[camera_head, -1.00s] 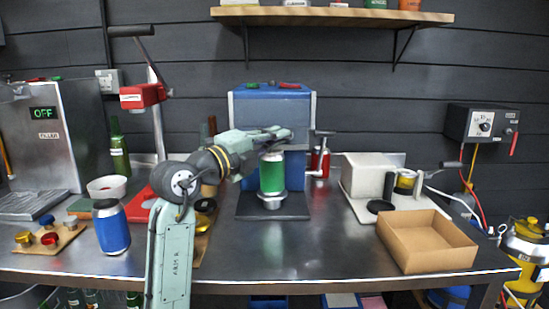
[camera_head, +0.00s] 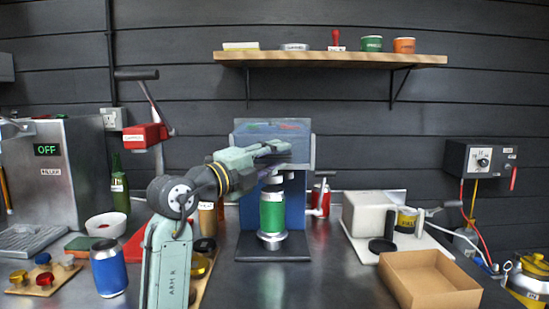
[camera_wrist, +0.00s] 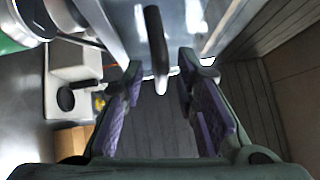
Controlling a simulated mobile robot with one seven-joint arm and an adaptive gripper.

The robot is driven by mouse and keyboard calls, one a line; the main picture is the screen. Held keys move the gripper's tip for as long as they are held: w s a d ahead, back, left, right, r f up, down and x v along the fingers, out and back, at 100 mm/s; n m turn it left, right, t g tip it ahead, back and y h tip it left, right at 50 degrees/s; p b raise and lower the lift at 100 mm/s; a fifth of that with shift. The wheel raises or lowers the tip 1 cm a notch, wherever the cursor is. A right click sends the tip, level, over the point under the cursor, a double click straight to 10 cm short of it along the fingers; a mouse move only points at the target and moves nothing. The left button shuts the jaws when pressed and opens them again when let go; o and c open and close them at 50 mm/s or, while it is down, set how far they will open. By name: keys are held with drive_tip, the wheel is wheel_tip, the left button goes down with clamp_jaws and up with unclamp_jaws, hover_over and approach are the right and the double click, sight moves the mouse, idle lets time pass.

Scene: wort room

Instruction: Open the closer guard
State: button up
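The closer is the blue machine (camera_head: 244,205) at the back middle of the bench. Its grey see-through guard (camera_head: 301,142) stands raised over the upper front, with the machine's buttons showing faintly through it. The space below the guard is exposed, and a green can (camera_head: 271,212) stands upright there. My gripper (camera_head: 285,148) is in front of the guard. In the wrist view my gripper (camera_wrist: 160,68) has its purple-padded fingers apart. A dark rounded bar (camera_wrist: 154,28) lies between them with gaps visible on both sides. Whether the bar belongs to the guard is unclear.
A lever with a red part (camera_head: 321,198) stands close right of the closer. A white device (camera_head: 370,212) and an open cardboard box (camera_head: 430,280) are further right. A blue can (camera_head: 109,268) and a red press (camera_head: 146,135) are left. A shelf (camera_head: 330,58) hangs above.

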drive_tip(key=v, duration=1.2)
drive_tip(key=shift+r, duration=0.1)
